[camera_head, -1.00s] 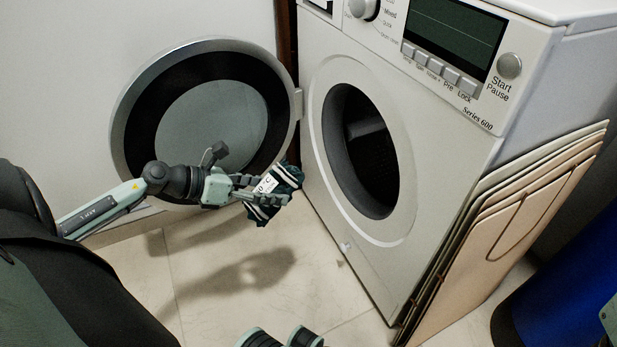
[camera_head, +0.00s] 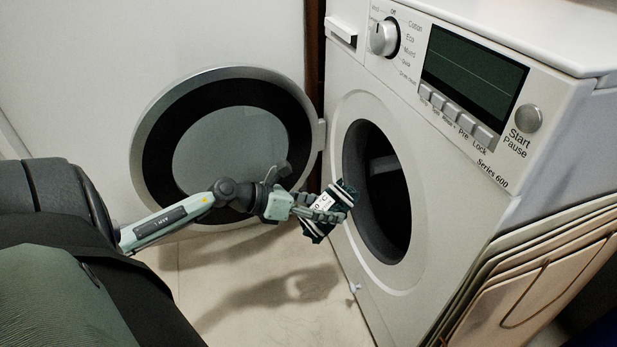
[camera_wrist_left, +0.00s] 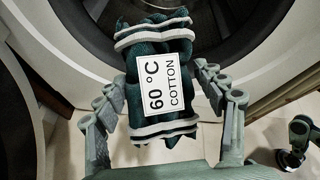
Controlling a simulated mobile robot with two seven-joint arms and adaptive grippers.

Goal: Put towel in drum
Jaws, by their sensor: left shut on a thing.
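The towel (camera_head: 318,226) is a dark green bundle with white stripes and a white "60 °C COTTON" label. My left gripper (camera_head: 325,208) is shut on it and holds it up just in front of the washer's round opening. In the left wrist view the towel (camera_wrist_left: 160,45) sits between the two fingers of my left gripper (camera_wrist_left: 160,100), with the label facing the camera. The drum (camera_head: 387,205) is the dark hollow behind the opening. It also shows at the top of the left wrist view (camera_wrist_left: 215,12), beyond the towel.
The round washer door (camera_head: 150,150) stands wide open to the left, behind my left arm. The white washer (camera_head: 450,215) has a knob and buttons above the opening. Folded tan panels (camera_head: 540,285) lean on its right side. Bare tiled floor (camera_head: 290,310) lies below the gripper.

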